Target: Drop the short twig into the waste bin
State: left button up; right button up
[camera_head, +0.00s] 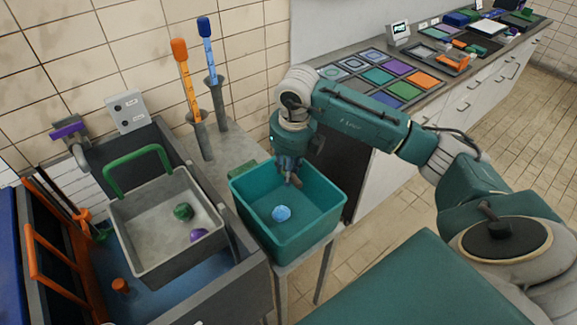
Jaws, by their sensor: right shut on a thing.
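A teal open bin (285,245), which looks like the waste bin, stands on a small stand in the middle of the head view. A light blue crumpled ball (281,213) lies on its floor. My right gripper (291,180) points down over the bin's opening, near its back wall. It is shut on a small brownish piece, which looks like the short twig (297,181); the gripper and its small size hide most detail. I cannot tell its exact height over the bin floor. My left gripper is not in view.
A grey basket (150,262) with a green handle holds a green and a purple ball, left of the bin. Orange-topped and blue-topped tools (207,50) stand in holders behind. A counter (430,75) with coloured tiles runs along the right wall.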

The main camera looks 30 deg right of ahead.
aim_at(293, 178)
jog(key=f+b, duration=0.1)
jog(key=f, duration=0.3)
jog(key=shift+d+b, duration=0.2)
jog(key=shift+b, duration=0.15)
jog(key=shift+r, duration=0.1)
jog(key=o, duration=0.9)
jog(key=shift+r, duration=0.15)
jog(key=r, duration=0.3)
jog(key=s+r, duration=0.1)
jog(key=r, duration=0.7)
jog(key=shift+s+a+r, duration=0.1)
jog(key=shift+s+r, duration=0.15)
jog(key=shift+s, duration=0.15)
jog(key=shift+s, duration=0.1)
